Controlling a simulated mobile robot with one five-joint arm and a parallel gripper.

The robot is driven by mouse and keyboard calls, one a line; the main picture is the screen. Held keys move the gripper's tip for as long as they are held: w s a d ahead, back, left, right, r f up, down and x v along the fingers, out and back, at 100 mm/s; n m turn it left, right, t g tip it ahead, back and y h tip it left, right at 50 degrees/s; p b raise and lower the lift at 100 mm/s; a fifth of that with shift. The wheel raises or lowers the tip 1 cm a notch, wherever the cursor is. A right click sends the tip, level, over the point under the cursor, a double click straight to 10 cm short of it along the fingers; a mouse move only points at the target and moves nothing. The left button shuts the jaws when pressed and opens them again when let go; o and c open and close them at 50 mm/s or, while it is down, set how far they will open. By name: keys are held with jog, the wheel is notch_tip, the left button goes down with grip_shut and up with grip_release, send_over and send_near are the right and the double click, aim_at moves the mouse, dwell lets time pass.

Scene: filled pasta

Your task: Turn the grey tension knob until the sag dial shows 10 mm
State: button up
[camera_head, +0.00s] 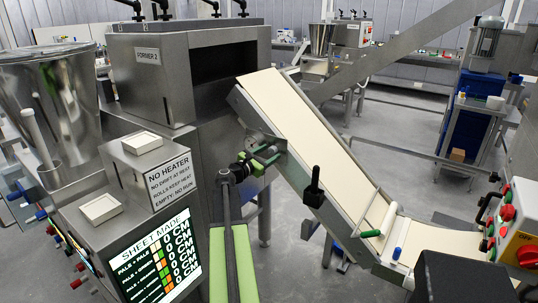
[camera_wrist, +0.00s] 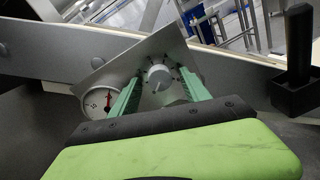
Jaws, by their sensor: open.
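The grey tension knob (camera_wrist: 158,77) shows in the wrist view on a grey metal plate (camera_wrist: 115,72), with a pale pointer line on its face. My gripper (camera_wrist: 161,80) is open, its two green fingers on either side of the knob; I cannot tell if they touch it. The white sag dial (camera_wrist: 98,103) sits left of the knob, partly behind the left finger. Its red needle points roughly upward; its figures are too small to read surely. In the head view my gripper (camera_head: 263,156) is beside the sloping conveyor; the knob and dial cannot be made out there.
The conveyor (camera_head: 312,122) carries a pale sheet down to the right. A black handle (camera_head: 314,187) stands out from its side, right of my gripper; it also shows in the wrist view (camera_wrist: 298,62). A grey machine (camera_head: 180,80) stands behind, and a screen (camera_head: 155,257) at front left.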

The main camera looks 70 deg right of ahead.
jog(key=shift+c, duration=0.2)
grip_shut()
dwell(0.3)
